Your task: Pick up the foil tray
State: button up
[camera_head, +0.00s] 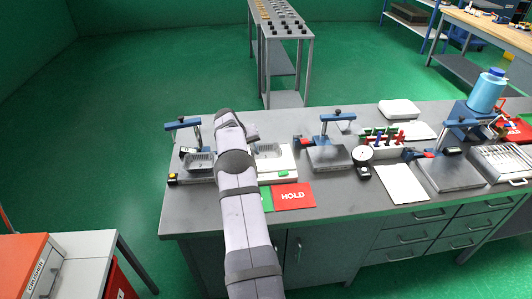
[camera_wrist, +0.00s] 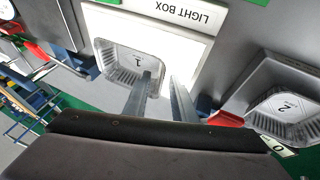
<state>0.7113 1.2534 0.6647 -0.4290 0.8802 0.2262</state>
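A shallow silver foil tray marked 1 (camera_wrist: 128,62) lies on the white light box (camera_wrist: 187,48) in the wrist view; the same tray shows in the head view (camera_head: 268,150), partly behind my arm. A second foil tray marked 2 (camera_wrist: 287,115) sits on a grey stand at the right of the wrist view and left of my arm in the head view (camera_head: 199,160). My gripper (camera_wrist: 162,80) is open, its two fingers apart. The left finger overlaps tray 1's near corner in the picture; contact cannot be told. In the head view my arm hides the fingers.
A red HOLD card (camera_head: 293,196) lies in front of the light box. A blue-armed clamp stand (camera_head: 328,150) stands to its right. A white rack with colored pegs (camera_head: 381,143) and a blue-capped bottle (camera_head: 487,90) stand farther right. The front strip of the table is mostly clear.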

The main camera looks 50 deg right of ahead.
jog(key=shift+d+f, duration=0.15)
jog(key=shift+f, duration=0.1)
grip_shut()
jog(key=shift+r, duration=0.1)
dwell(0.3)
